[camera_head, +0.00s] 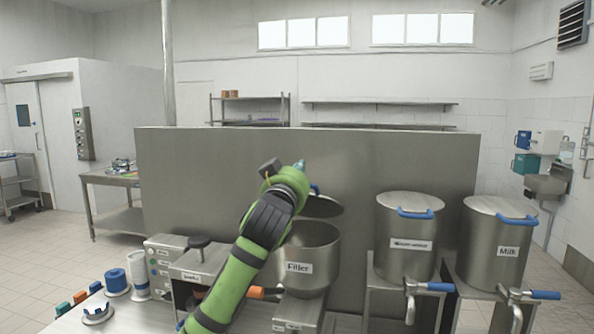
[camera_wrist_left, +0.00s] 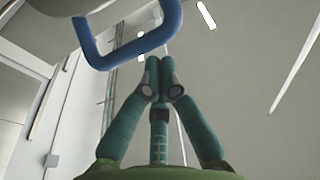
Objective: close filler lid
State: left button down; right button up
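The filler (camera_head: 312,258) is a steel pot labelled "Filler" with its top uncovered. Its lid (camera_head: 322,207) stands open, tilted up at the back of the pot, with a blue handle (camera_head: 315,188) partly hidden by my left arm. My left gripper (camera_head: 301,165) is above and left of the lid; its fingers are mostly hidden there by the wrist. In the left wrist view the teal fingers (camera_wrist_left: 159,68) are together with nothing visible between them. The blue handle (camera_wrist_left: 133,58) is just beyond the fingertips; I cannot tell whether they touch. My right gripper is out of view.
Two lidded steel pots stand to the right, one labelled "Milk" (camera_head: 492,250), the other (camera_head: 405,243) between it and the filler. A steel partition (camera_head: 400,165) rises behind. A control box (camera_head: 163,265) and blue-and-white containers (camera_head: 117,281) stand left.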

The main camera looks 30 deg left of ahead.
pick_arm(q)
jog(key=shift+s+d+f, duration=0.1)
jog(key=shift+s+f, duration=0.35)
jog(key=shift+f, duration=0.3)
jog(key=s+f+t+b, duration=0.1)
jog(key=s+f+b, duration=0.2)
jog(key=f+b, duration=0.5)
jog(key=s+d+f+t+y+b, duration=0.1)
jog(key=s+f+t+b, duration=0.1)
jog(key=f+b, duration=0.5)
jog(key=shift+b+v, duration=0.8)
jog(key=shift+b, duration=1.1)
